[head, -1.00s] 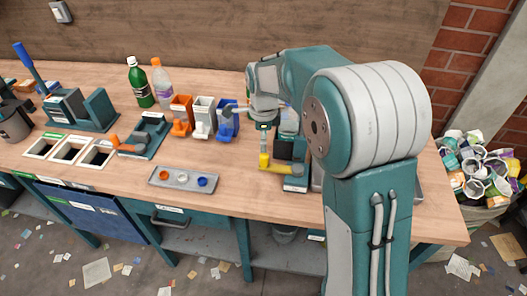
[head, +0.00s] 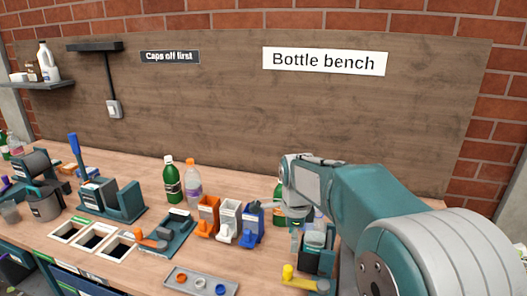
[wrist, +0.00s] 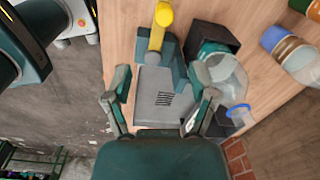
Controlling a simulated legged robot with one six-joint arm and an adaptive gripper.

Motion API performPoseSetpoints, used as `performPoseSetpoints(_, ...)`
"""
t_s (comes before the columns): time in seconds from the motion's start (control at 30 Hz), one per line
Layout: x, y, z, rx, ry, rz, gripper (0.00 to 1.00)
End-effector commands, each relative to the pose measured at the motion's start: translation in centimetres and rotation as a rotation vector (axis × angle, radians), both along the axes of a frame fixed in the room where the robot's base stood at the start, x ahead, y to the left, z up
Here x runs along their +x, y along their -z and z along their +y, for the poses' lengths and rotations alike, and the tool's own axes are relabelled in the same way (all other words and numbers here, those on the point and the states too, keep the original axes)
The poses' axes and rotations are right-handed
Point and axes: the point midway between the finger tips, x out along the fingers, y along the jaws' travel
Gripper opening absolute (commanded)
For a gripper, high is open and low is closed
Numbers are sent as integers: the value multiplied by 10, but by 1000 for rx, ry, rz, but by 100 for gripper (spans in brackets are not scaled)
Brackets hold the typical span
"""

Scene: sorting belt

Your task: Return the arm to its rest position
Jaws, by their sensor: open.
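My gripper (wrist: 160,100) is open and empty in the wrist view, its two fingers spread apart. It hangs above a grey plate (wrist: 160,95) of a bench device with a yellow lever (wrist: 157,25). A clear bottle (wrist: 228,78) lies beside the right finger, next to a dark box (wrist: 213,38). In the head view, my arm reaches out over the bench from the lower right. The gripper end is mostly hidden behind the wrist and bench things there. The yellow lever (head: 300,282) shows below it.
Orange (head: 208,215), white (head: 229,220) and blue (head: 251,222) dispensers stand just left of my wrist. A grey cap tray (head: 202,284) lies in front. The wooden wall (head: 220,100) rises behind the bench.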

Motion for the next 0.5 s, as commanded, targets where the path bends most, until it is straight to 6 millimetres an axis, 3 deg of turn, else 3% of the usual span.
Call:
performPoseSetpoints(0.2, -56, -42, -21, -20, -342, -105, 74)
performPoseSetpoints(0.5, -137, -68, -43, -118, -827, -232, 74)
